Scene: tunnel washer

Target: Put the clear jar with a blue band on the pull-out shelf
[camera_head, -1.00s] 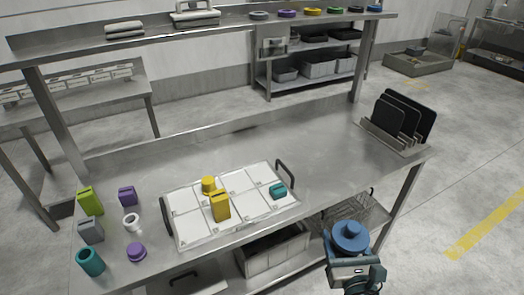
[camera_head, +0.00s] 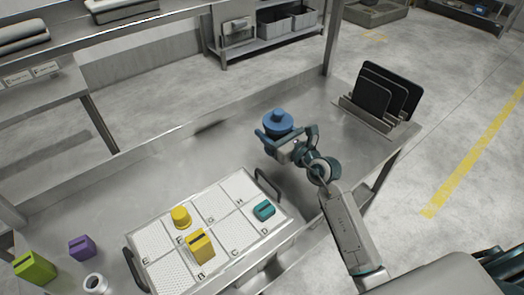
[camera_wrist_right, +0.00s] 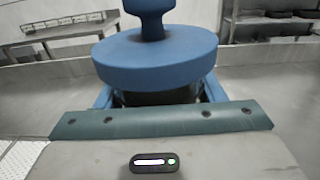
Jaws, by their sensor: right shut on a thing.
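A round blue lid with a knob (camera_head: 278,122) tops the thing held in my right gripper (camera_head: 287,138). The blue lid and knob fill the upper middle of the right wrist view (camera_wrist_right: 155,55). The body below the lid is mostly hidden by the lid and gripper, so I cannot tell whether it is clear or has a band. My right gripper is shut around it and holds it upright over the right part of the steel table. I cannot make out a pull-out shelf in the current views. My left gripper is not in view.
A white tray (camera_head: 146,238) with black handles holds a yellow cylinder (camera_head: 180,217), a yellow box (camera_head: 200,247) and a teal item (camera_head: 264,210). A rack with black boards (camera_head: 385,93) stands at the far right end. The table (camera_head: 200,145) behind the tray is clear.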

